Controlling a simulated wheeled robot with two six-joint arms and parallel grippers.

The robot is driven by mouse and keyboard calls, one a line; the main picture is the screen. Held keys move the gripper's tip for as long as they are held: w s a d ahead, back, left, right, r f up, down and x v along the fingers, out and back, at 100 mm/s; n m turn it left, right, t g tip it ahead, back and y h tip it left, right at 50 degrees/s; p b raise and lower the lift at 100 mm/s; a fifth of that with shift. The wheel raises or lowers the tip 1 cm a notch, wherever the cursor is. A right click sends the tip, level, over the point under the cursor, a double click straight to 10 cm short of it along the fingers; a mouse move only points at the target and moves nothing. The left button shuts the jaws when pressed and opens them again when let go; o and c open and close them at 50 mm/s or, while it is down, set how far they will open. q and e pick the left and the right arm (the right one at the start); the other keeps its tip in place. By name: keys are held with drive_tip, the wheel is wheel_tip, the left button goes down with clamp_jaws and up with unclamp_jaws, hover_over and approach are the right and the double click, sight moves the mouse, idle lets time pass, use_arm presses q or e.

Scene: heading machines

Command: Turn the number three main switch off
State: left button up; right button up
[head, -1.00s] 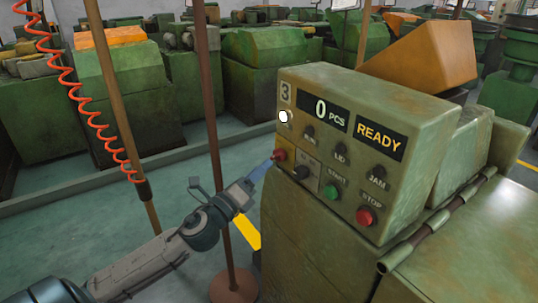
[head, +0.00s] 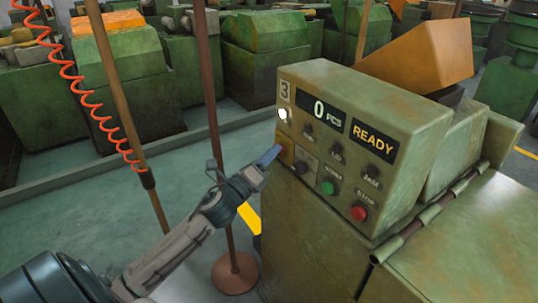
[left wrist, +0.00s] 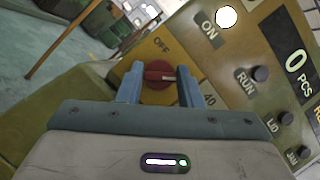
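The machine marked 3 has a control panel (head: 318,156) on its slanted front. Its red main switch (left wrist: 158,75) sits on a yellow plate (left wrist: 150,48) with OFF printed above it and a second label to its lower right. My right gripper is not in view.
A white lamp (head: 283,114) is lit above the switch. The display (head: 321,111) reads 0 PCS and the sign (head: 373,141) reads READY. Green (head: 328,187) and red (head: 359,213) buttons sit nearby. A brown pole (head: 217,130) stands behind my left arm.

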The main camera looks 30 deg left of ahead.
use_arm(q)
drive_tip(key=c, duration=0.3)
drive_tip(key=shift+r+n+g+y+p, duration=0.1)
drive_tip(key=shift+n+g+p, duration=0.95)
drive_tip(key=shift+n+p, duration=2.05)
drive_tip(key=shift+r+n+g+y+p, duration=0.1)
drive_tip(key=shift+n+g+p, duration=0.9)
drive_tip(key=shift+n+p, duration=2)
drive_tip(key=shift+r+n+g+y+p, duration=0.1)
drive_tip(key=shift+n+g+p, duration=0.95)
drive_tip(key=shift+n+p, duration=2.05)
drive_tip(key=shift+c, duration=0.2)
drive_tip(key=shift+f+m+p, duration=0.1)
drive_tip(key=shift+m+p, duration=0.5)
drive_tip(key=shift+p, duration=0.05)
drive_tip(key=o, duration=1)
